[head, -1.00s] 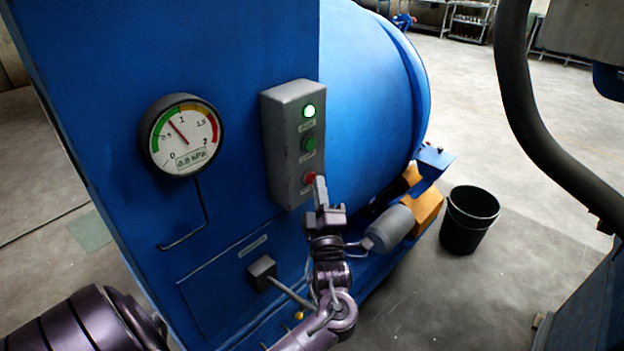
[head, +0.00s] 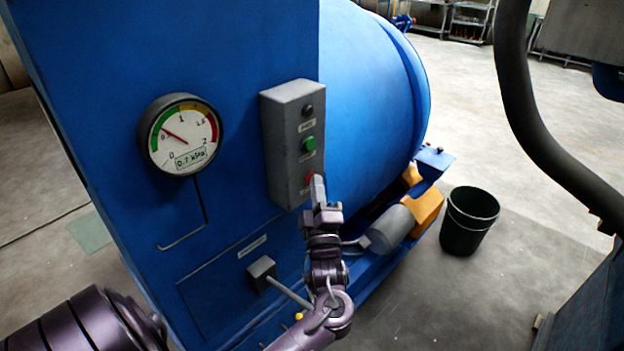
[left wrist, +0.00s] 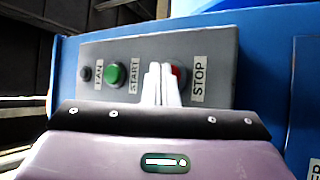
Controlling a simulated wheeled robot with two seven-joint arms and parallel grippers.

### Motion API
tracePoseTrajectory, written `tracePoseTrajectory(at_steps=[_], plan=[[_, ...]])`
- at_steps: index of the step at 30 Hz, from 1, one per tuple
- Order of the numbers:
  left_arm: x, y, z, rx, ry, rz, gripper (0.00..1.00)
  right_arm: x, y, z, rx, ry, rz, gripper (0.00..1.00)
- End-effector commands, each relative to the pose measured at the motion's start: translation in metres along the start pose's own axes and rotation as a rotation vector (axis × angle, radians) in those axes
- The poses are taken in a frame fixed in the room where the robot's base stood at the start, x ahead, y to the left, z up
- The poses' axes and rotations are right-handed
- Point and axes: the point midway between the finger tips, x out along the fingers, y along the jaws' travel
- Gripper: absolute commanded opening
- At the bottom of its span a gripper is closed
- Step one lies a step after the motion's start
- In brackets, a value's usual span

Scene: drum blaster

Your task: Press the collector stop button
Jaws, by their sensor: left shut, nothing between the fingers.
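The grey control box (head: 286,143) is on the blue machine panel. It carries a dark lamp (head: 307,110), a green start button (head: 309,144) and a red stop button (head: 310,178). My left gripper (head: 317,180) is shut and empty, its fingertips at the red button and partly covering it. In the left wrist view the shut fingers (left wrist: 162,84) overlap the red button (left wrist: 179,75) beside the STOP label (left wrist: 198,79). The green button (left wrist: 114,74) and the unlit FAN lamp (left wrist: 85,74) lie to the left. I cannot tell how far the button is pushed in. My right gripper is not in view.
A round gauge (head: 182,135) on the panel reads 0.7 kPa. A lever box (head: 262,272) sits below the control box. A black bin (head: 469,220) stands on the floor at right, and a thick dark hose (head: 530,110) hangs at the right.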

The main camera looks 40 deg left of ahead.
Motion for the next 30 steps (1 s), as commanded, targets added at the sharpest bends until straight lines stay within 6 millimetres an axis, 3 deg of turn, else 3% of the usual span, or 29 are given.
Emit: tracePoseTrajectory(at_steps=[21,30], plan=[[-0.013,0.009,0.009,0.000,0.000,-0.001,0.00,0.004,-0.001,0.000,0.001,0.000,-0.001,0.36],[-0.033,0.022,0.023,-0.002,0.001,-0.002,0.00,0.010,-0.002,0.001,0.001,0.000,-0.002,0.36]])
